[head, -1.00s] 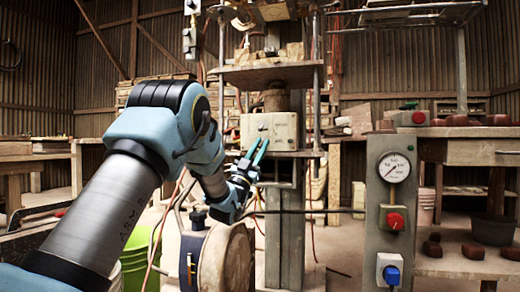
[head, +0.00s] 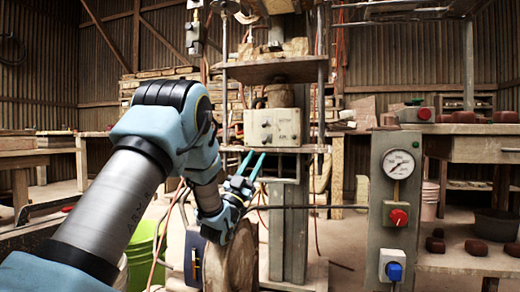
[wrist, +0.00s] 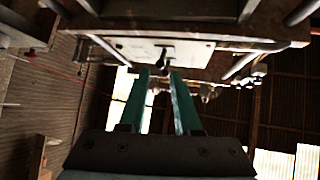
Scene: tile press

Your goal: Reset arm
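My gripper (head: 250,165) is in front of the tile press, just below its beige control box (head: 272,127). Its two teal fingers are apart with nothing between them, and they point up toward the box. In the wrist view the fingers of my gripper (wrist: 163,78) also stand apart and empty. The light control box (wrist: 165,50) with a dark knob lies beyond their tips there. I cannot tell whether the fingertips touch anything; they look clear of the box.
A grey post with a gauge (head: 397,164), a red button (head: 398,217) and a blue knob (head: 394,271) stands right of the press. Behind it is a table (head: 480,150) with dark reddish pieces. A round drum (head: 230,262) and a green bucket (head: 143,250) stand low, near my arm.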

